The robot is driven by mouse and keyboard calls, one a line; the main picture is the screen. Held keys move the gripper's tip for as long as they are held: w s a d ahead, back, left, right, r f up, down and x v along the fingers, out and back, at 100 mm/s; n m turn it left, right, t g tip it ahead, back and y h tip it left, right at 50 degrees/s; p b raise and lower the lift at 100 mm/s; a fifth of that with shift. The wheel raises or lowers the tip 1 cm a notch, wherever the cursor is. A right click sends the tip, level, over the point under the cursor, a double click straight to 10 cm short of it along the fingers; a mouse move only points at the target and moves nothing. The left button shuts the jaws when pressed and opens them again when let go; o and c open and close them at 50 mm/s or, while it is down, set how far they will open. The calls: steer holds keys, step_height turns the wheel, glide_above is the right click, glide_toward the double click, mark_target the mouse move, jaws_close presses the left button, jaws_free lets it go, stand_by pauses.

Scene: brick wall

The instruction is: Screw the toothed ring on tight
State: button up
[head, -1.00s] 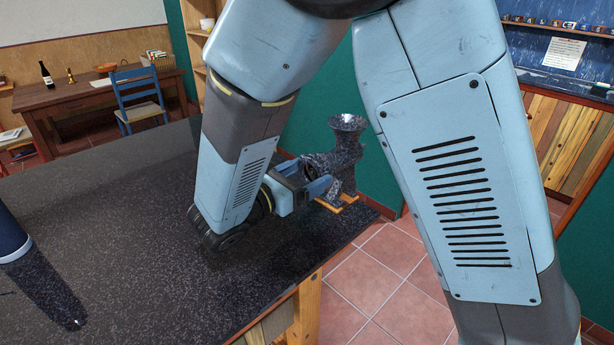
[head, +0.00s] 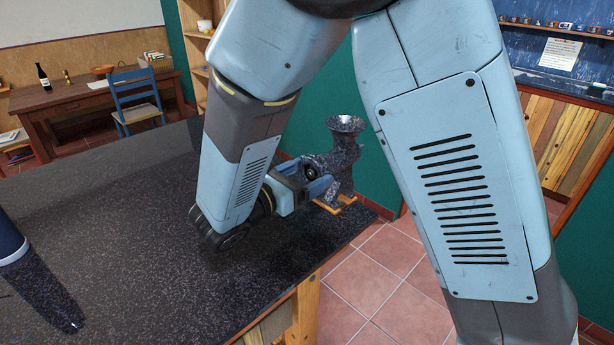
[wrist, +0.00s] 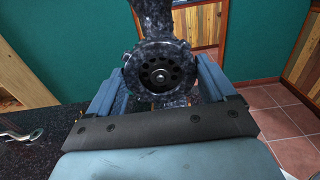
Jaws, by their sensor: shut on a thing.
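A dark speckled grinder (head: 345,140) with a flared top stands at the far right edge of the black tabletop, on an orange-brown piece. In the wrist view its toothed ring (wrist: 137,53) faces me, notched around the rim, with a dark perforated plate (wrist: 160,72) inside it. My gripper (head: 316,186) reaches the grinder's front from the left. In the wrist view its two blue fingers (wrist: 162,82) lie on either side of the ring, and it is shut on the ring. The fingertips' contact is partly hidden. Whether the ring sits fully against the grinder body cannot be told.
A shiny curved metal piece (wrist: 22,135) lies on the tabletop at left in the wrist view. A dark blue cylinder (head: 10,240) stands at the left of the black table (head: 120,210). The table's middle is clear. A green wall (wrist: 70,50) is behind the grinder.

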steer(key=shift+w+d, duration=0.15)
stand_by(0.5)
steer(key=o, duration=1)
steer(key=v, duration=0.6)
